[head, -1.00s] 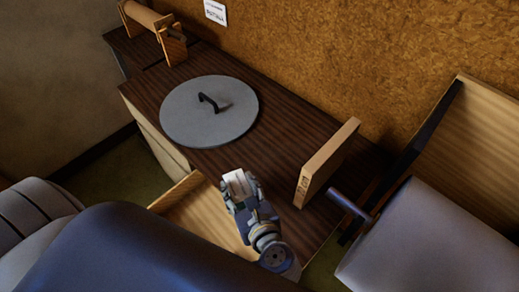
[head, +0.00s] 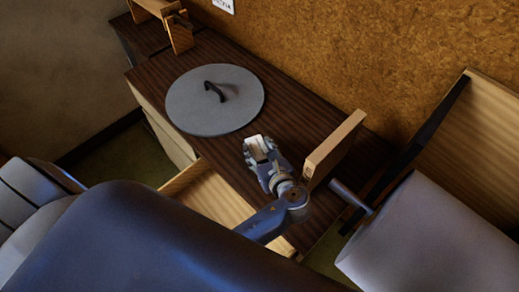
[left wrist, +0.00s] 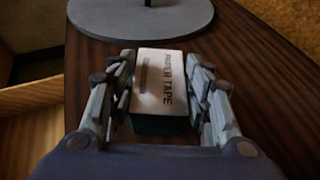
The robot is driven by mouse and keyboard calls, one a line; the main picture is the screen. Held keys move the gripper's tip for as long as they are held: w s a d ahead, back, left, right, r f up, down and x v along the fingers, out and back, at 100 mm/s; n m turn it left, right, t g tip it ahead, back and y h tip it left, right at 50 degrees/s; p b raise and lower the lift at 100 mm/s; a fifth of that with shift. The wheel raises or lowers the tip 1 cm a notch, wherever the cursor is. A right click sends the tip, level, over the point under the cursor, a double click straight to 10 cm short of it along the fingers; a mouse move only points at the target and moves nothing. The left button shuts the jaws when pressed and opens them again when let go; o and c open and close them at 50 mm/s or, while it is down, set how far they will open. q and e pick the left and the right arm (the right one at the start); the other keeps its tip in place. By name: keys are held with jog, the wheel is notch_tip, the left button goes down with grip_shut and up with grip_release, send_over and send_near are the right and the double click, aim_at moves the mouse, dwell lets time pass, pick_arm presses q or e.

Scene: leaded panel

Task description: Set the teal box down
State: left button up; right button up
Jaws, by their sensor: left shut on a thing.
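My left gripper (left wrist: 160,95) is shut on the teal box (left wrist: 161,124), one finger on each side of it. In the left wrist view the box shows a white top with the words "PAPER TAPE" and a teal face towards me. In the head view the gripper (head: 258,150) and the box's pale top (head: 257,143) are over the dark wooden top (head: 300,115), in front of the round grey lid. I cannot tell whether the box touches the wood. My right gripper is not in view.
A round grey lid (head: 190,112) with a black handle lies on the dark top. An upright wooden board (head: 335,148) stands to the right of my gripper. An open drawer (head: 215,196) is below the front edge. Bare wood lies between lid and board.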

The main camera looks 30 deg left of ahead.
pick_arm(q)
jog(key=o, duration=1.1)
jog(key=shift+f, duration=0.1)
jog(key=v, duration=0.7)
jog(key=shift+s+d+r+b, duration=0.2)
jog(key=shift+r+b, duration=0.05)
jog(key=shift+b, duration=0.1)
jog(key=shift+s+f, duration=0.1)
